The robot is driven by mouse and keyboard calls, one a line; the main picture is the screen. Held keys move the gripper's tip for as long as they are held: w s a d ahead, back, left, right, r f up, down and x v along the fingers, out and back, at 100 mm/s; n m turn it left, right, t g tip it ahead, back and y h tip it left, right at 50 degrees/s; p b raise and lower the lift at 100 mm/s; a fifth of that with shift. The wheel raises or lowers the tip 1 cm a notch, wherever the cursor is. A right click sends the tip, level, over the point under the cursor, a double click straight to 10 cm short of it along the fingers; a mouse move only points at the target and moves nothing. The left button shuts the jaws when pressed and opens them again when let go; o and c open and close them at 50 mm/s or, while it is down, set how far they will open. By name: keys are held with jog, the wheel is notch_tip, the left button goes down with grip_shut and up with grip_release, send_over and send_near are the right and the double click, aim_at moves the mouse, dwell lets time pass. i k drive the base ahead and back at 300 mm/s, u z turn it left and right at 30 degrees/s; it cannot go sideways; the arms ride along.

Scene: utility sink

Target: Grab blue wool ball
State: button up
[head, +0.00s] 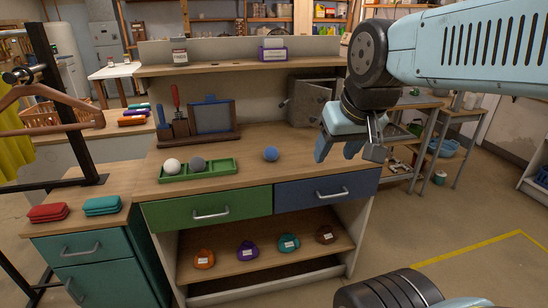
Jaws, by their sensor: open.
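The blue wool ball (271,153) rests on the wooden worktop, to the right of a green tray (225,173) and apart from it. Nothing covers the ball.
The green tray holds a white ball (172,166) and a grey ball (198,163). A tool stand with a framed panel (211,118) and a grey metal box (311,98) stand behind. Several labelled bags lie on the shelf below. The worktop around the ball is clear.

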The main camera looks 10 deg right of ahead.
aim_at(271, 153)
jog(key=k, duration=0.45)
jog(key=z, duration=1.1)
jog(key=i, duration=0.65)
jog(key=u, duration=0.65)
jog(key=i, duration=1)
